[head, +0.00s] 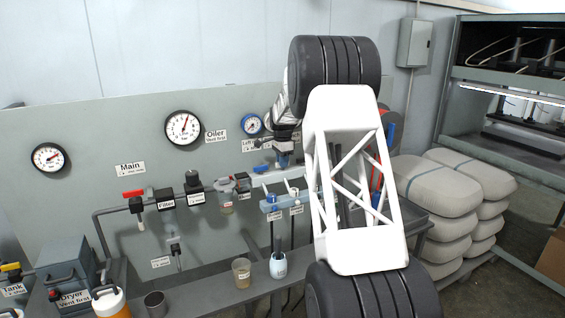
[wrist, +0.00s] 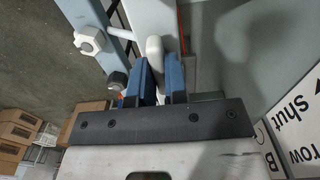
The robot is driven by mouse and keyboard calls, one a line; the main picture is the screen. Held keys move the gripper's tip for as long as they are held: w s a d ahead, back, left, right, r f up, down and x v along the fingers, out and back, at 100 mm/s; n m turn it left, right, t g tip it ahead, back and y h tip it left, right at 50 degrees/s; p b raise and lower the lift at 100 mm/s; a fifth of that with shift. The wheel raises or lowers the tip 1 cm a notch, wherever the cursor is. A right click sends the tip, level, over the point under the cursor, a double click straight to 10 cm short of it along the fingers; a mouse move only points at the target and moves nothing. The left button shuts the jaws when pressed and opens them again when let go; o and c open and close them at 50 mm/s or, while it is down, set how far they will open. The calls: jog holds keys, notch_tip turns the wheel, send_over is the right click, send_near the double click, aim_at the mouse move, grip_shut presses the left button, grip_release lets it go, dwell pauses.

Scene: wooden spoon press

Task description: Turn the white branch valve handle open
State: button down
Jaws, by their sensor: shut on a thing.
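In the wrist view, a rounded white handle (wrist: 155,48) stands between the two blue fingers of my gripper (wrist: 163,72). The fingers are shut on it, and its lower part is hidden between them. A second white knob (wrist: 88,40) sits to the left on a light-blue bar, apart from the fingers. In the head view, small white handles (head: 291,188) stand on a light-blue manifold (head: 270,206). My gripper (head: 283,161) is just above and behind this area, partly hidden by my white arm link. The held handle cannot be made out clearly there.
A grey panel carries gauges (head: 183,128), a red-handled main valve (head: 133,194) and a filter (head: 165,199). A cup (head: 241,272) stands on the bench in front. Stacked sacks (head: 437,187) are at right. A printed sign (wrist: 296,110) is close at right in the wrist view.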

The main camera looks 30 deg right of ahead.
jog(key=shift+n, duration=0.5)
jog(key=n, duration=1.2)
jog(key=shift+n, duration=0.3)
jog(key=n, duration=0.4)
jog(key=shift+n, duration=0.3)
jog(key=c, duration=1.1)
grip_release()
jog(key=shift+c, duration=0.2)
jog(key=shift+r, duration=0.15)
